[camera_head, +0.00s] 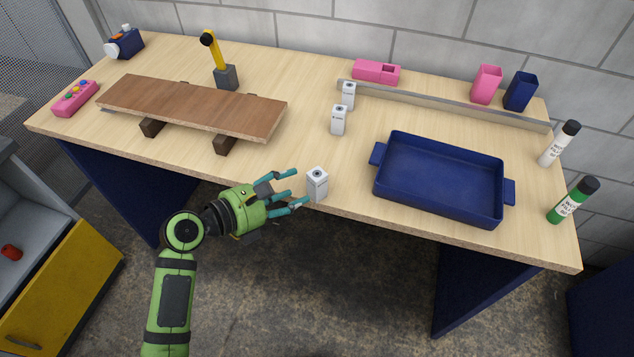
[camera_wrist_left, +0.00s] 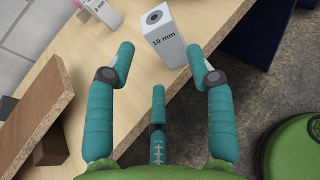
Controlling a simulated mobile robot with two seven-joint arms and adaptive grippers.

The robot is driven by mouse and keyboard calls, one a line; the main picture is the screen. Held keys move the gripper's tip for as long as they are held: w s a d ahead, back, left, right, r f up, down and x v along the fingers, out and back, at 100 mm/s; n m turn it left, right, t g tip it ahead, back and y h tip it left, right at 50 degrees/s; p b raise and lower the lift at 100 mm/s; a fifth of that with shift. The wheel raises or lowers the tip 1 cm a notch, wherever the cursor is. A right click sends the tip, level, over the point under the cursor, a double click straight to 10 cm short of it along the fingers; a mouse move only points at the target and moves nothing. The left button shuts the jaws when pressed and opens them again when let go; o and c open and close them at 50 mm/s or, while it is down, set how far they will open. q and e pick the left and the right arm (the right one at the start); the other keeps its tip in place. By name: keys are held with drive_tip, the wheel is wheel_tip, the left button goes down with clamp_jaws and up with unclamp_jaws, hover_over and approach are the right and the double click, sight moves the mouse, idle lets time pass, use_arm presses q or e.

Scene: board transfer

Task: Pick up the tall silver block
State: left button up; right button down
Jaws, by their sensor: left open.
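Three pale silver-white blocks with a dark round hole on top stand on the workbench. The nearest block (camera_head: 317,187) is upright close to the bench's front edge and looks the largest. In the left wrist view the same block (camera_wrist_left: 168,42) reads "10 mm". A middle block (camera_head: 339,121) and a back block (camera_head: 348,94) stand farther back. My left gripper (camera_head: 299,188) is open and empty, just left of the nearest block, fingers pointing at it. In the left wrist view the block lies just beyond and between the spread fingertips (camera_wrist_left: 162,50). My right gripper is not in view.
A blue tray (camera_head: 440,205) sits right of the blocks. A brown board (camera_head: 190,104) rests on dark supports at left. A metal rail (camera_head: 450,107) runs along the back. Two spray cans (camera_head: 572,201) stand at the right end. The wood around the nearest block is clear.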

sight(308, 182)
use_arm(q)
drive_tip(key=p+x, duration=0.1)
drive_tip(key=x, duration=0.6)
drive_tip(key=shift+s+r, duration=0.1)
drive_tip(key=shift+r, duration=0.15)
drive_tip(key=c, duration=1)
